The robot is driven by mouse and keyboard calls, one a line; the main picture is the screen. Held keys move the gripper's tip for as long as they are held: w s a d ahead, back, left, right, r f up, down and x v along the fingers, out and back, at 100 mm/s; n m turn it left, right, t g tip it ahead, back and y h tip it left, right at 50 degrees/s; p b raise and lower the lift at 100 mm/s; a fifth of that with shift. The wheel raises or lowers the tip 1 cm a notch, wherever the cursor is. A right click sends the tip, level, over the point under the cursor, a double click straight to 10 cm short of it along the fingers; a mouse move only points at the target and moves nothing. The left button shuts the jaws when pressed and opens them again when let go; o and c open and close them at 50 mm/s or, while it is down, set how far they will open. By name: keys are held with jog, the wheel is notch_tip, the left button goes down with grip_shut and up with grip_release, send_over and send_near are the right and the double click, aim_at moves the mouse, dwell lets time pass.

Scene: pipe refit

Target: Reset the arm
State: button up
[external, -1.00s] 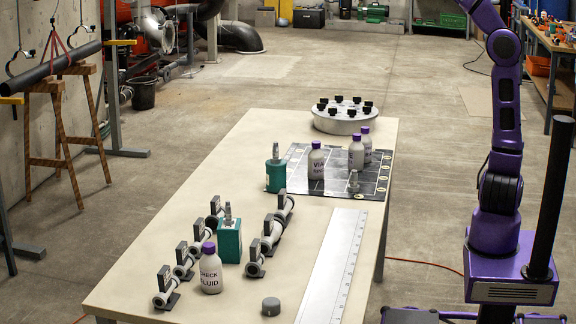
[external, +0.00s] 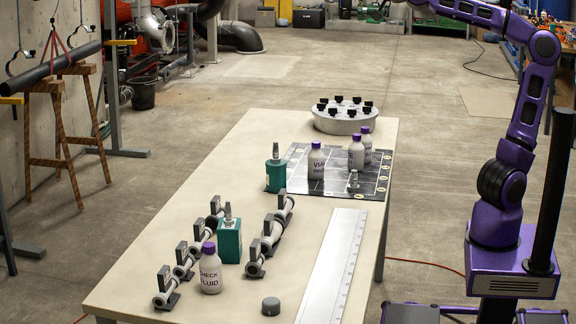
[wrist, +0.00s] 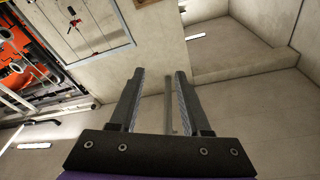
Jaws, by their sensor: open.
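My gripper (wrist: 160,100) shows in the wrist view with its two fingers apart and nothing between them that I can see as held. A thin grey post or bar shows behind the gap, and I cannot tell what it is. In the external view my purple arm stands to the right of the table, and its upper links run up and left past the top edge, so the gripper is out of that frame. The table (external: 250,298) lies well below and to the left of the arm.
On the table are white bottles with purple caps (external: 210,268), teal blocks (external: 229,241), pipe pieces in clamps (external: 185,262), a dark grid mat (external: 300,153), a round carousel (external: 343,121), a long ruler (external: 333,270) and a grey cap (external: 271,306).

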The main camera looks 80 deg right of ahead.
jog(key=s+a+f+n+g+y+p, duration=0.15)
jog(key=s+a+f+g, duration=0.25)
jog(key=a+f, duration=0.5)
jog(key=s+a+f+n+g+y, duration=0.3)
jog(key=s+a+f+g, duration=0.15)
jog(key=f, duration=0.75)
jog(key=s+a+f+g+h, duration=0.1)
jog(key=s+a+f+g, duration=0.1)
jog(key=s+f, duration=0.5)
jog(key=s+a+f+n+g+h, duration=0.1)
jog(key=s+a+f+g, duration=0.1)
jog(key=s+f, duration=0.5)
notch_tip(320, 180, down, 4)
jog(key=shift+a+r+g, duration=0.25)
jog(key=shift+a+g, duration=0.1)
jog(key=shift+g, duration=0.5)
jog(key=shift+n+h, duration=0.25)
